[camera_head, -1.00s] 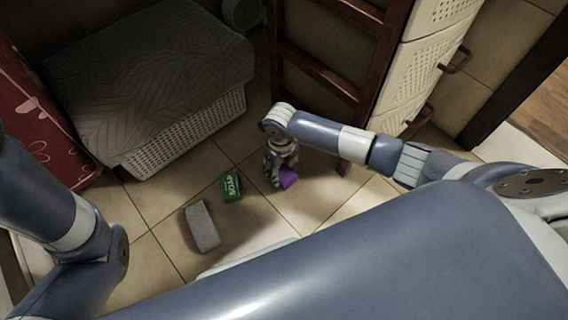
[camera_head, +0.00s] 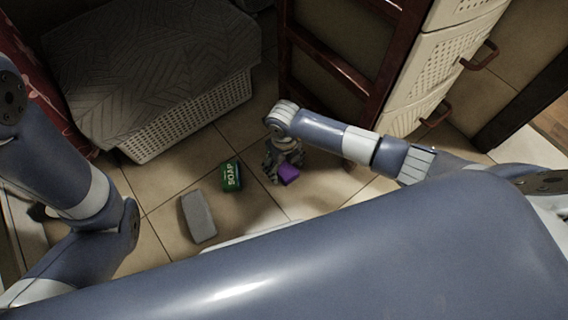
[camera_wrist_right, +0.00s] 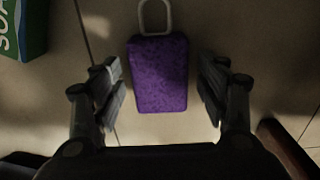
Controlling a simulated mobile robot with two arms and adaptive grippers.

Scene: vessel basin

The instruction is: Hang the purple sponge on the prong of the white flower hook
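The purple sponge (camera_head: 289,174) lies on the tiled floor. In the right wrist view the sponge (camera_wrist_right: 158,75) is a purple block with a pale loop at its far end, between the spread fingers. My right gripper (camera_head: 279,172) points down over the sponge. In the right wrist view the gripper (camera_wrist_right: 161,88) is open, with a gap between each finger and the sponge. My left arm is at the left of the head view; its gripper is not in sight. The white flower hook is not in view.
A green soap box (camera_head: 232,176) and a grey block (camera_head: 198,216) lie on the floor left of the sponge. A lidded basket (camera_head: 190,119) stands at the back left. A dark wooden frame (camera_head: 330,68) and white drawers (camera_head: 431,68) stand behind my right arm.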

